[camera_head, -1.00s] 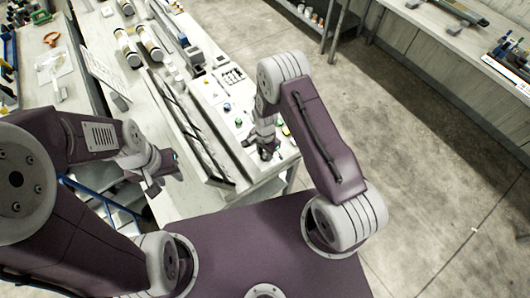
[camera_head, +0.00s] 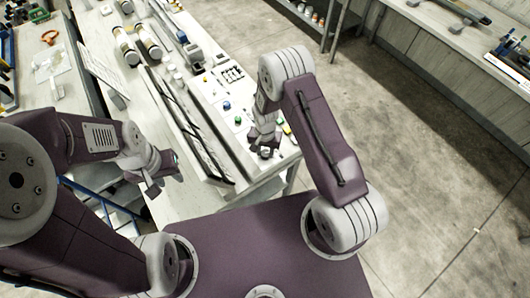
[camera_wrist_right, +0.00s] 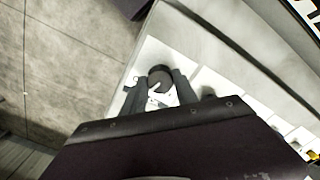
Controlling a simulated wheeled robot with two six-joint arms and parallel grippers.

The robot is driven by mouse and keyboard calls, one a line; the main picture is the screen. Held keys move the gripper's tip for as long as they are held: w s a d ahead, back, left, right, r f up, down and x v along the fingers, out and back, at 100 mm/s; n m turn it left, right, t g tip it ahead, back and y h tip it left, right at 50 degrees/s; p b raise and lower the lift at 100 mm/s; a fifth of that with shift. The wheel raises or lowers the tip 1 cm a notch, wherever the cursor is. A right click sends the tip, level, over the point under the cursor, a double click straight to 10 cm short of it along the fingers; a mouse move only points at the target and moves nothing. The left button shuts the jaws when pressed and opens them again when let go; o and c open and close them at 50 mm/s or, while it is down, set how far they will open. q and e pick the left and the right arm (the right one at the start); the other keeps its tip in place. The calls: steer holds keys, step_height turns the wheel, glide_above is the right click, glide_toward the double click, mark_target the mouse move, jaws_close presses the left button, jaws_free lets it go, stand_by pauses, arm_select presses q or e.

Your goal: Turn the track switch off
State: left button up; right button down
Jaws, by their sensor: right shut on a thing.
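My right gripper (camera_head: 266,152) is over the near end of the white control panel (camera_head: 212,98), pointing down at it. In the right wrist view its two dark fingers (camera_wrist_right: 166,92) are closed around a round black knob (camera_wrist_right: 160,76) with a pale mark on its face, which I take to be the track switch. A small white label lies beside the knob. In the head view the gripper hides the knob. My left gripper (camera_head: 158,180) hangs at the left, away from the panel; its fingertips are too small to read.
The panel carries a blue button (camera_head: 227,105), a green button (camera_head: 238,120) and other small controls. A long dark-framed rack (camera_head: 190,125) stands along its left side. Cylinders (camera_head: 150,42) lie further back on the bench. Open concrete floor is to the right.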

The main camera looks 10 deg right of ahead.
mark_target(265, 153)
steer(key=n+b, duration=0.1)
steer(key=n, duration=0.5)
steer(key=shift+n+b, duration=0.3)
steer(key=shift+b, duration=0.1)
steer(key=n+b, duration=0.1)
steer(key=n, duration=0.5)
stand_by(0.3)
steer(key=c, duration=0.9)
jaws_free()
steer(key=shift+c, duration=0.2)
step_height(265, 153, up, 9)
steer(key=b, duration=0.1)
steer(key=shift+b, duration=0.3)
steer(key=shift+w, duration=0.1)
